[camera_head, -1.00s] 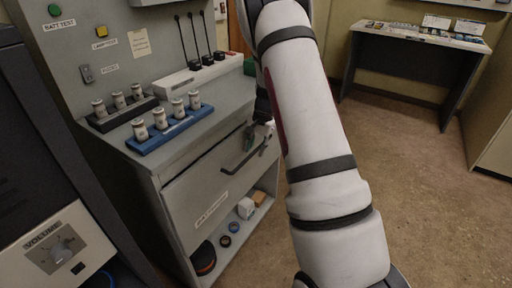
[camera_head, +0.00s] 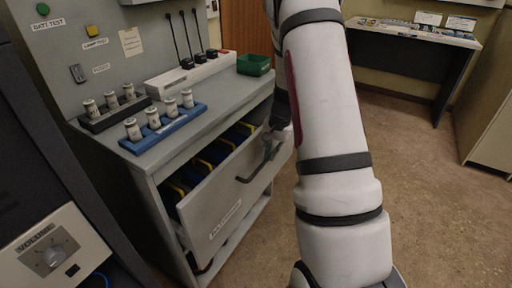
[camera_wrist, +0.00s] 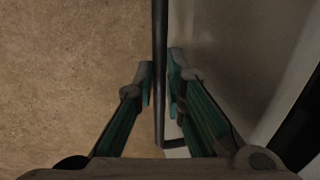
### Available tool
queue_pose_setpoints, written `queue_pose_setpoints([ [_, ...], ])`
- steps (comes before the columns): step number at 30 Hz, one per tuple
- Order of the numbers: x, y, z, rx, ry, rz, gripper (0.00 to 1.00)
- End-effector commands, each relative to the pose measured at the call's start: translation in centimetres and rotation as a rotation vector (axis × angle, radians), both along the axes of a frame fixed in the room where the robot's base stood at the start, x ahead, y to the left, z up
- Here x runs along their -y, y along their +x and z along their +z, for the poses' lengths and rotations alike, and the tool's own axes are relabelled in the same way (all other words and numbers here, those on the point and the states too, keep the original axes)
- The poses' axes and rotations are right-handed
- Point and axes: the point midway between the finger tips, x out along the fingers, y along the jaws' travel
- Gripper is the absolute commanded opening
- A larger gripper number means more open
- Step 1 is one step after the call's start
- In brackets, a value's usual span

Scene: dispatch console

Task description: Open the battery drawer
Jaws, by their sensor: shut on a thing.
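The battery drawer (camera_head: 222,203) is a grey drawer in the console, pulled partly out, with a label on its front. Inside it are blue and yellow items (camera_head: 205,163). Its dark bar handle (camera_head: 247,178) runs across the front. My gripper (camera_head: 271,150) is at the right part of the handle. In the wrist view, my gripper's two teal-and-grey fingers (camera_wrist: 160,84) stand on either side of the handle bar (camera_wrist: 160,40) and are shut on it. The drawer front (camera_wrist: 235,60) lies to the right in that view.
On the console top stand a blue rack (camera_head: 164,129) and a black rack (camera_head: 112,115) with batteries, a white charger strip (camera_head: 190,75) and a green bin (camera_head: 254,65). A dark cabinet (camera_head: 60,150) stands at left. The carpet (camera_head: 420,160) at right is clear.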

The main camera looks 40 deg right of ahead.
Motion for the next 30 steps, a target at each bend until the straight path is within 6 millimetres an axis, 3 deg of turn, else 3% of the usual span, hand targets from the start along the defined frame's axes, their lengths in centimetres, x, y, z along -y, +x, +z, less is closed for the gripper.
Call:
queue_pose_setpoints([
  [3,1.4,-3.5,-0.1,-0.003,0.001,-0.01,0.0],
  [18,5.8,-16.0,-0.2,-0.001,0.0,-0.008,0.0],
  [24,7.0,-19.5,-0.2,-0.001,0.001,-0.005,0.0],
  [30,7.8,-21.5,-0.1,-0.001,0.0,-0.003,0.0],
])
